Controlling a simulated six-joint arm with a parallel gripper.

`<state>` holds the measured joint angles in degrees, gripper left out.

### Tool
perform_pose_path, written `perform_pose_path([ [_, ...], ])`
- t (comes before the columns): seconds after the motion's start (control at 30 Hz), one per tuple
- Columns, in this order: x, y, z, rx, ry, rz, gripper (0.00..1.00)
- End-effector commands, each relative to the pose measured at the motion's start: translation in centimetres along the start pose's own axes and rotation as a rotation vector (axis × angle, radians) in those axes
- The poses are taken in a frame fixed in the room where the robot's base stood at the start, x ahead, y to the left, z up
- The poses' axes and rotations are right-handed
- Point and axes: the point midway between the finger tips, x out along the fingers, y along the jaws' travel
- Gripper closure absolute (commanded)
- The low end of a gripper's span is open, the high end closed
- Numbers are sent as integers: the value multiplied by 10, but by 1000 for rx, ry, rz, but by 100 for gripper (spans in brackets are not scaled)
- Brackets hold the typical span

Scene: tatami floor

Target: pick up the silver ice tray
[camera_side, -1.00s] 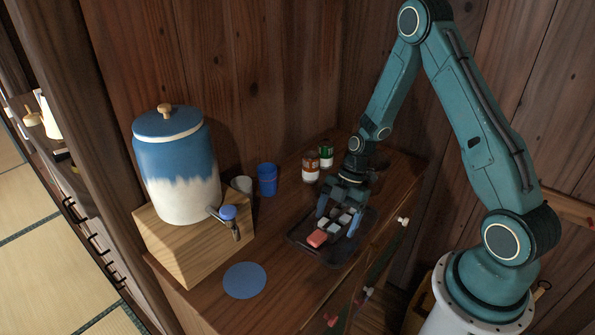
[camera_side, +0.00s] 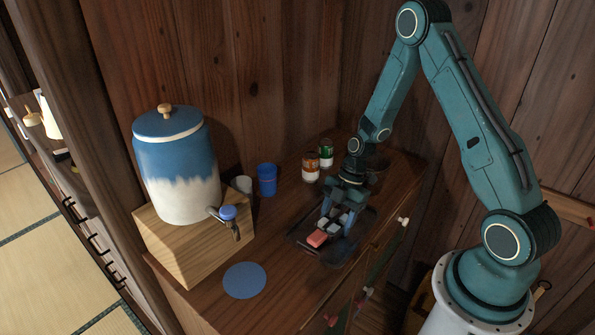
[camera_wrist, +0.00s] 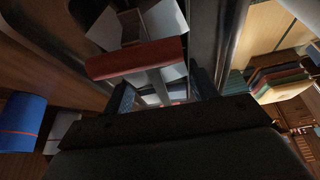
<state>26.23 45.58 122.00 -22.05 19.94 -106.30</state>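The silver ice tray (camera_side: 333,228) shows as pale, blocky compartments with a red bar-shaped end (camera_side: 317,239). It sits on a dark flat tray (camera_side: 336,256) on the wooden cabinet top. My gripper (camera_side: 338,216) points down over it, one blue finger on each side, close against its sides. The fingers and palm hide part of it. In the wrist view, the ice tray's red bar (camera_wrist: 137,58) crosses in front of pale metal, which lies between my fingertips (camera_wrist: 165,95). The ice tray still looks low, at the dark tray.
Two small jars (camera_side: 318,164) stand behind my gripper. A blue cup (camera_side: 267,180) and a grey cup (camera_side: 241,185) stand further left. A large blue-and-white crock (camera_side: 177,170) with a tap sits on a wooden box (camera_side: 190,244). A blue disc (camera_side: 244,280) lies flat, with clear wood around it.

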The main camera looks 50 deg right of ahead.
Motion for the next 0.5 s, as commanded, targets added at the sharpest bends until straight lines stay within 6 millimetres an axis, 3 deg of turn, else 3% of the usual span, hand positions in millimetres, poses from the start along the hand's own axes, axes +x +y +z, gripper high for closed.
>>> perform_pose_path([
  [0.03,0,0,0,0,0,0,54],
  [0.13,0,0,0,0,0,0,73],
  [0.5,-2,0,-1,0,0,0,74],
])
